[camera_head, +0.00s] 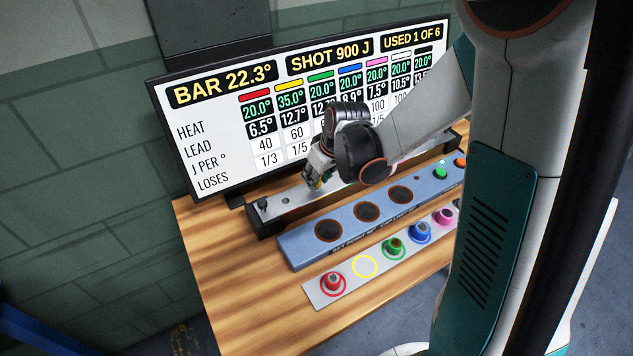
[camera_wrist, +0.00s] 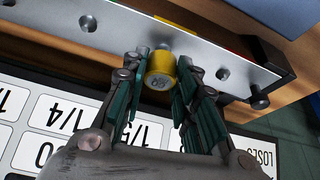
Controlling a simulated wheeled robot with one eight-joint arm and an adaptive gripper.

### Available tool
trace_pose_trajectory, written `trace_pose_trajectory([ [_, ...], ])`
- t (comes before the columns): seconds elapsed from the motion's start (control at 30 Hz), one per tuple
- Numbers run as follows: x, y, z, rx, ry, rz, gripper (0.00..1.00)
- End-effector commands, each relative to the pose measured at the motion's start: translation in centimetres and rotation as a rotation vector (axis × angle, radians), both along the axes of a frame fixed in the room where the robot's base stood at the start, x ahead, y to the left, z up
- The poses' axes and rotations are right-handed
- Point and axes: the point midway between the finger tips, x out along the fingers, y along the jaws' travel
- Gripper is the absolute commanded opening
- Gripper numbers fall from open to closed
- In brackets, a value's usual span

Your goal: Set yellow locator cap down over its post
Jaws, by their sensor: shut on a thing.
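The yellow locator cap (camera_wrist: 160,75) is between the teal fingers of my gripper (camera_wrist: 157,88) in the wrist view, with a grey round face toward the camera. My gripper is shut on it. A small grey stub (camera_wrist: 163,46) shows just beyond the cap at the metal bar (camera_wrist: 125,32); I cannot tell whether the cap touches it or sits over it. In the head view my gripper (camera_head: 317,177) is low over the bar (camera_head: 287,201), with a little yellow showing between its fingers.
A display board (camera_head: 225,130) stands close behind the bar. In front lie a blue panel (camera_head: 290,245) with dark round pads and a pale strip (camera_head: 345,283). The strip holds red (camera_head: 332,281), green (camera_head: 394,245) and blue caps (camera_head: 420,230); its yellow ring (camera_head: 365,267) is empty.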

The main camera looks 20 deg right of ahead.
Motion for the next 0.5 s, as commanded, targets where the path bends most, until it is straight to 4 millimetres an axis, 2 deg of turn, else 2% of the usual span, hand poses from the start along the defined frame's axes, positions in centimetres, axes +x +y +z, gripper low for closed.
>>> trace_pose_trajectory([
  [0.03,0.03,0.0,-1.06,0.0,0.0,0.0,0.0],
  [0.1,0.03,0.0,-1.53,0.0,0.0,0.0,0.0],
  [0.47,0.0,0.0,-1.78,0.0,0.0,0.0,0.0],
  [0.5,0.0,0.0,-1.77,0.0,0.0,0.0,0.31],
])
